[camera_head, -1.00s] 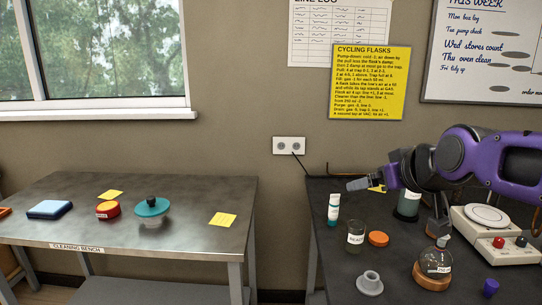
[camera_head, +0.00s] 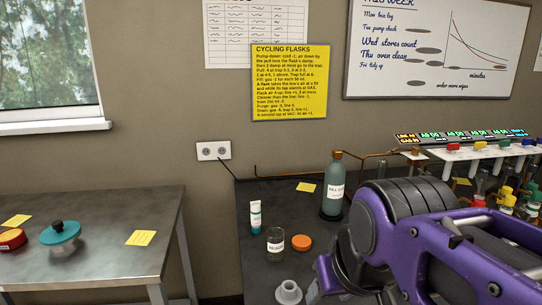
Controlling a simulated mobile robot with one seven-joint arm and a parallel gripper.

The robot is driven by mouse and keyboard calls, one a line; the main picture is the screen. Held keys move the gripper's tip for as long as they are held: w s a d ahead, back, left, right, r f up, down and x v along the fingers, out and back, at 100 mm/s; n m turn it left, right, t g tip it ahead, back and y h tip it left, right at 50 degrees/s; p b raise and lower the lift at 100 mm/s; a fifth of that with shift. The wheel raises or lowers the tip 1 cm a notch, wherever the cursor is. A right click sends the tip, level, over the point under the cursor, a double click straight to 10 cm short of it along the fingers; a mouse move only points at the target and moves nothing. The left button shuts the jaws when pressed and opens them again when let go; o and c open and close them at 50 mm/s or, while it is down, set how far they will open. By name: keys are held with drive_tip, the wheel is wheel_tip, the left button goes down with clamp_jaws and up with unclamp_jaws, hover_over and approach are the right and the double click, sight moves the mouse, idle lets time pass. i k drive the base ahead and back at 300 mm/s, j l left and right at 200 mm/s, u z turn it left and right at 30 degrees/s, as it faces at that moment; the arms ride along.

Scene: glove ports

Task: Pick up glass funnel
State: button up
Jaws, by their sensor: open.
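I cannot make out a clear glass funnel. A grey flared piece with a hollow neck (camera_head: 288,292) stands on the dark bench at the bottom edge of the head view, partly cut off. I cannot tell whether it is the funnel or what it is made of. My purple arm fills the lower right and hides much of the bench there. My gripper's fingertips do not show; they are behind the arm or below the frame.
On the dark bench (camera_head: 262,195) stand a white-and-teal tube (camera_head: 255,216), a labelled beaker (camera_head: 275,245), an orange disc (camera_head: 301,242) and a tall green bottle (camera_head: 333,187). A manifold with coloured taps (camera_head: 470,147) is at right. The cleaning bench (camera_head: 105,240) has free room.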

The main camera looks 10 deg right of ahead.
sight(483, 182)
drive_tip(key=k+z, duration=0.1)
drive_tip(key=z, duration=0.35)
drive_tip(key=k+l+z, duration=0.1)
drive_tip(key=z, duration=0.35)
drive_tip(key=i+j+z, duration=0.1)
drive_tip(key=z, duration=0.25)
drive_tip(key=j+z, duration=0.15)
drive_tip(key=z, duration=0.2)
drive_tip(key=i+l, duration=0.15)
drive_tip(key=l, duration=0.15)
drive_tip(key=i+l, duration=0.1)
drive_tip(key=l, duration=0.2)
drive_tip(key=i+l, duration=0.15)
drive_tip(key=l, duration=0.15)
drive_tip(key=i+l, duration=0.15)
drive_tip(key=l, duration=0.2)
drive_tip(key=j, duration=0.2)
drive_tip(key=l, duration=0.15)
drive_tip(key=i+l, duration=0.1)
drive_tip(key=l, duration=0.2)
drive_tip(key=i+l, duration=0.1)
drive_tip(key=l, duration=0.2)
